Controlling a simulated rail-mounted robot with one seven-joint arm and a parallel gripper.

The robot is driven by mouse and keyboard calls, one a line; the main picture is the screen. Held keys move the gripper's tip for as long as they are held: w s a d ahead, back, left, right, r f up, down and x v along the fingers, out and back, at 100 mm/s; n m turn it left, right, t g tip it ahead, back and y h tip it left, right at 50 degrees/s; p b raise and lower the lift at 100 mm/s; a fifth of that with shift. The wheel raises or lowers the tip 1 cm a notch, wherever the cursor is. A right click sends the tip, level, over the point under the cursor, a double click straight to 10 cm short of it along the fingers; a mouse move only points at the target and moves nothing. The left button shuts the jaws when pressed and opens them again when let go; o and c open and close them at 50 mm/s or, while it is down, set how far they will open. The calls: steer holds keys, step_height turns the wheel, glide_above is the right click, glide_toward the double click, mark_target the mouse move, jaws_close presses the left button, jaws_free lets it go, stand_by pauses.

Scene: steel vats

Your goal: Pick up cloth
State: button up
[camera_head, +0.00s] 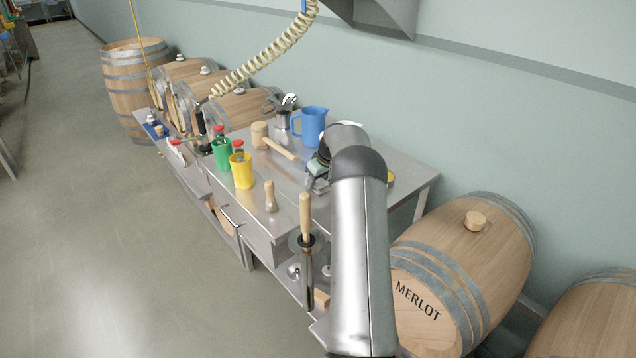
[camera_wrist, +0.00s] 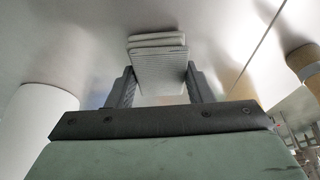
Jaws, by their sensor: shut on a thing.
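The cloth (camera_wrist: 158,60) is a pale grey-white folded stack with a ribbed face, seen in the wrist view. My gripper (camera_wrist: 160,76) has one dark finger on each side of it and is shut on it. Its far folded edge sticks out beyond the fingertips. In the head view my gripper (camera_head: 318,184) is low over the steel table (camera_head: 405,172), partly behind my arm. The cloth is hard to make out there. I cannot tell whether it still touches the table.
Green (camera_head: 221,154) and yellow (camera_head: 242,170) containers are to the left. A wooden-handled tool (camera_head: 271,197) is near the front edge. A Merlot barrel (camera_head: 450,265) is at right.

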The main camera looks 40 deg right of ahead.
mark_target(319, 182)
steer(key=shift+r, duration=0.45)
steer(key=shift+w+b+v, duration=0.25)
steer(key=shift+b+v, duration=0.25)
steer(key=shift+v, duration=0.75)
steer(key=s+a+r+b, duration=0.3)
steer(key=s+r, duration=0.6)
steer(key=s, duration=0.4)
steer(key=shift+a+r+b, duration=0.2)
steer(key=shift+r+b, duration=0.05)
steer(key=shift+b, duration=0.6)
steer(key=shift+o, duration=0.6)
steer(key=shift+s, duration=0.1)
steer(key=shift+d, duration=0.1)
